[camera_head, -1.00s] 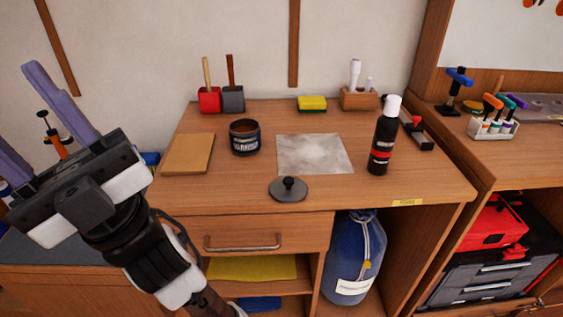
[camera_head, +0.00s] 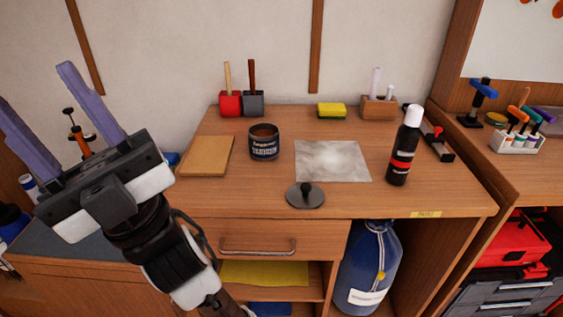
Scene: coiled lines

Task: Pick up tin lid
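The tin lid (camera_head: 304,196) is a dark grey disc with a round knob on top. It lies flat near the front edge of the wooden desk (camera_head: 450,195). An open dark varnish tin (camera_head: 264,143) with a printed label stands behind it to the left. My gripper (camera_head: 50,110) is at the left of the picture, well away from the lid. Its two purple fingers are spread wide apart and point up and to the left, with nothing seen between them.
A tan board (camera_head: 207,155) lies left of the tin. A grey sheet (camera_head: 333,160) lies behind the lid, and a black bottle (camera_head: 404,150) stands right of it. A yellow sponge (camera_head: 331,110) and wooden holder (camera_head: 379,108) are at the back. Bare desk surrounds the lid.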

